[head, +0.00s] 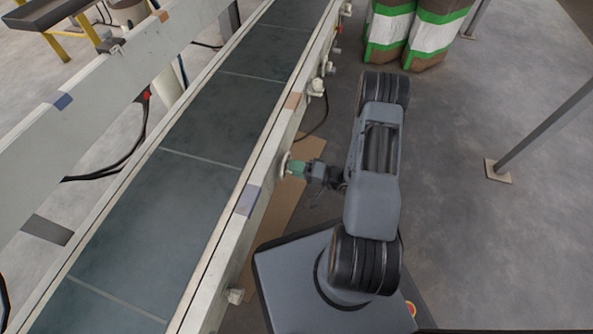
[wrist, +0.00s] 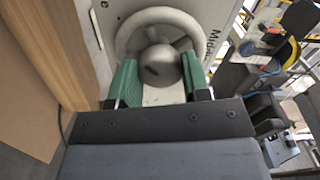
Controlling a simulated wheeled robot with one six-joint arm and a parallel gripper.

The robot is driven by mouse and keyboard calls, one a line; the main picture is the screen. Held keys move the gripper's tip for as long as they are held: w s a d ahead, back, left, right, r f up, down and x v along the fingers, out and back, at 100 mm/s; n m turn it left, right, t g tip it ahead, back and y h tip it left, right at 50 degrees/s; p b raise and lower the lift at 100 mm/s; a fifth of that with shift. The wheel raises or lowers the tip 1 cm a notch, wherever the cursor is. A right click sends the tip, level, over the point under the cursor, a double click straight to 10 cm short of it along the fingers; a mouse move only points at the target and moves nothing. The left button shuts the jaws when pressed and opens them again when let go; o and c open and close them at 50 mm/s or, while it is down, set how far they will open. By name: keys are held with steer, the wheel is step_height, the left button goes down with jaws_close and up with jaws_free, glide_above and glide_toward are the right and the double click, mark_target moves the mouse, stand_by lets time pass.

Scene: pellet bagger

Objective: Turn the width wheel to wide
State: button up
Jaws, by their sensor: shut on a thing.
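The width wheel (wrist: 128,38) is a pale round handwheel with a grey hub on a light panel, seen close up in the wrist view. In the head view the wheel (head: 284,164) shows edge-on at the side of the conveyor rail. My gripper (wrist: 160,85) has green fingers on either side of the wheel's hub, shut on the wheel. It also shows in the head view (head: 297,168), reaching the wheel from the right. Lettering beside the wheel is only partly readable, so the wheel's setting cannot be told.
The conveyor belt (head: 170,220) runs behind the rail. Other knobs and fittings (head: 317,86) stick out farther along it. A brown cardboard sheet (head: 290,195) lies below the wheel. Green and white bags (head: 390,30) stand at the back. A grey post (head: 545,125) stands at right; the floor between is clear.

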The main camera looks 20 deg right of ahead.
steer(key=shift+n+b, duration=0.5)
steer(key=shift+n, duration=1.1)
steer(key=o, duration=0.9)
steer(key=p+v, duration=0.3)
steer(key=v, duration=1)
steer(key=shift+s+d, duration=0.25)
steer(key=shift+d, duration=0.05)
